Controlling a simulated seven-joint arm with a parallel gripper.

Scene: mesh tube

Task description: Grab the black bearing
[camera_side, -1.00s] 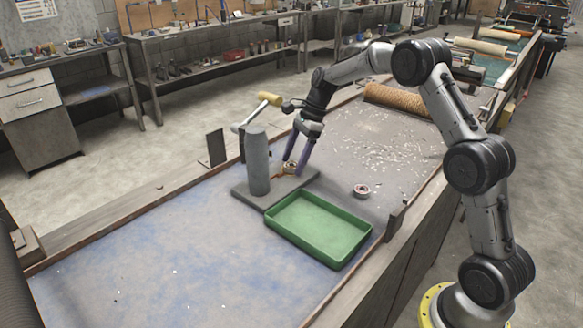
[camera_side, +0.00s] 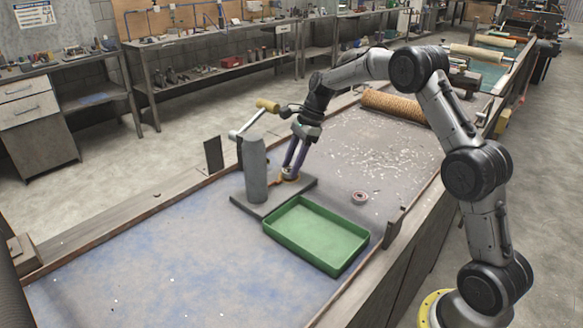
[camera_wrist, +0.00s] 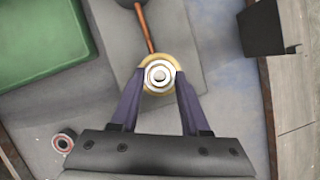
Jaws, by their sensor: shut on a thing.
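My gripper (camera_wrist: 160,75) is shut on a round brass-coloured part (camera_wrist: 149,87) with a silver hub, at the base plate by the grey post. The purple fingers touch it from both sides. In the side view, my gripper (camera_side: 288,179) is low, with an orange-brown part (camera_side: 276,182) at its tips. A small ring-shaped bearing (camera_side: 360,197) with a pale rim and reddish inner ring lies apart on the table, right of the tray. It also shows lower left in the wrist view (camera_wrist: 63,140). No clearly black bearing shows.
The grey post (camera_side: 255,170) stands on the dark base plate (camera_side: 245,205), close left of my fingers. A green tray (camera_side: 316,236) is in front. The blue-stained table area at front left is clear.

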